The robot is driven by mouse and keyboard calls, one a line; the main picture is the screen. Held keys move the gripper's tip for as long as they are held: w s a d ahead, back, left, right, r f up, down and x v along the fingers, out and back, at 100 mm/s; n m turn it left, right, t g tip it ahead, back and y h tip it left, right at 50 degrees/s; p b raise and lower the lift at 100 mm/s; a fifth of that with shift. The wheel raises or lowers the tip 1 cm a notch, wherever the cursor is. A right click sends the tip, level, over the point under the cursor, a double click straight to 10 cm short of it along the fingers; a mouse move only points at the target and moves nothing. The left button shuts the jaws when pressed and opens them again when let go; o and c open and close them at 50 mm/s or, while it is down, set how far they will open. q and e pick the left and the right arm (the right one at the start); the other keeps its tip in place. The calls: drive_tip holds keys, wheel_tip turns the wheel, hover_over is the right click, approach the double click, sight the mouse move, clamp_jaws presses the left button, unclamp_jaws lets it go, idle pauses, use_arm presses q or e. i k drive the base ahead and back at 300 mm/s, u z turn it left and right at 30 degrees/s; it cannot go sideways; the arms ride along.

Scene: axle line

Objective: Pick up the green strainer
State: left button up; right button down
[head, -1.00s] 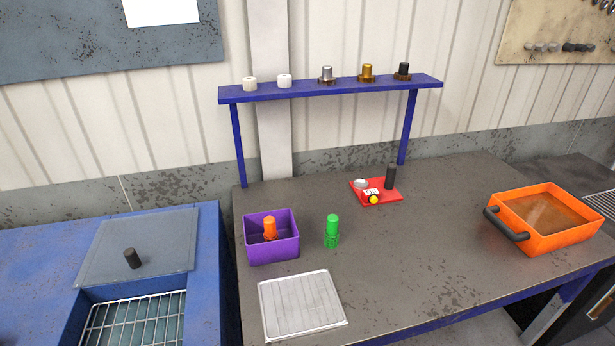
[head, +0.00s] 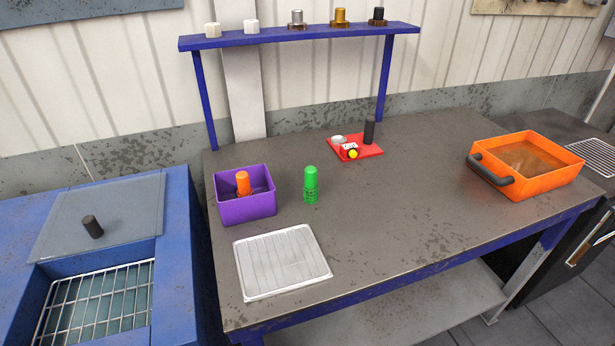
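The green strainer (head: 311,185) stands upright on the dark grey workbench (head: 400,210), in the middle left of the head view. It has a smooth green top and a darker, mesh-like lower part. It stands apart from the purple bin (head: 247,206) on its left and behind the white ribbed tray (head: 282,262). Nothing covers it. Neither of my grippers shows in the head view.
An orange strainer-like piece (head: 242,183) is in the purple bin. A red board (head: 366,154) with small parts lies farther back. A blue shelf (head: 300,36) holds several caps. An orange pan (head: 530,184) sits at right. A blue washer (head: 185,270) stands left. The bench's front middle is clear.

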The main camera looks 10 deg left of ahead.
sight(310, 183)
drive_tip(key=z, duration=2.2)
drive_tip(key=i, duration=1.6)
drive_tip(key=u, duration=2.95)
